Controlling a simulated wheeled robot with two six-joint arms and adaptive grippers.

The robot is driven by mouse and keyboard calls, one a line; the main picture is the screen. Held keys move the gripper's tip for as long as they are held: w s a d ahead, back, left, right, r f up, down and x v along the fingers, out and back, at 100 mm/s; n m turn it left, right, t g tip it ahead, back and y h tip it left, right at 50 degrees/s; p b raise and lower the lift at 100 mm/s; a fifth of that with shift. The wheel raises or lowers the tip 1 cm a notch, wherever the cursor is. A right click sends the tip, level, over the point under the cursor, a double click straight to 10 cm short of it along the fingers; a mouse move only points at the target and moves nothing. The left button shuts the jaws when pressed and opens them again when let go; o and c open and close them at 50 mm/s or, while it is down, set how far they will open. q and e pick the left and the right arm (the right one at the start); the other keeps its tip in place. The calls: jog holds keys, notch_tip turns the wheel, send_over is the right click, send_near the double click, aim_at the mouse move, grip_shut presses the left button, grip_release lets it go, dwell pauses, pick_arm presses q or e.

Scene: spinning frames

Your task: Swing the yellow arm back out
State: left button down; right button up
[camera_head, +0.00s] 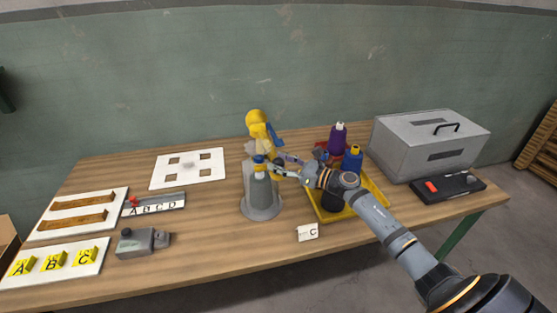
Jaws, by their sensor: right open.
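The yellow arm (257,121) stands at the top of a grey machine with a round grey base (261,208), near the middle of the table. Its yellow part is raised and tilted at the back of the machine. A grey bobbin-like body with a blue and yellow top (259,163) stands at the front of the machine. My right gripper (275,165) is open, close beside this top on its right. I cannot tell whether it touches it. My left gripper is not in view.
A yellow tray (377,196) holding purple, blue and black spools stands right of the machine, under my right arm. A grey metal box (405,150) is at the back right. A card marked C (308,232) lies in front.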

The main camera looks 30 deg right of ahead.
jog(key=shift+w+a, duration=0.25)
jog(key=shift+w, duration=0.1)
grip_shut()
